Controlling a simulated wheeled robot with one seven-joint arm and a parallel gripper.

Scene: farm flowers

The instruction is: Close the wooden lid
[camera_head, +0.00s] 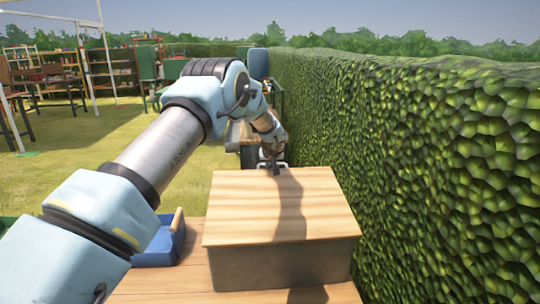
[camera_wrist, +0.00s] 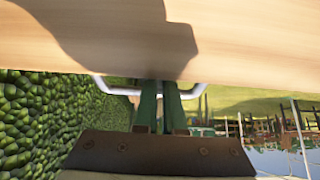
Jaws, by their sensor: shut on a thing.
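The wooden lid (camera_head: 275,210) is a light, flat panel on top of a darker wooden box (camera_head: 285,266) in the head view. I cannot tell whether any gap lies between lid and box. My gripper (camera_head: 272,163) is at the lid's far edge, by a metal handle. In the wrist view, the lid (camera_wrist: 250,35) fills the top, with my shadow across it. The silver handle (camera_wrist: 118,91) runs along its edge. The green fingers of my gripper (camera_wrist: 165,88) are close together and shut on the middle of the handle, which they partly hide.
The box stands on a wooden table (camera_head: 190,285). A blue container (camera_head: 160,248) is just left of the box. A tall green hedge (camera_head: 420,150) runs close along the right side. Open grass (camera_head: 80,150) lies to the left, with shelves and furniture far back.

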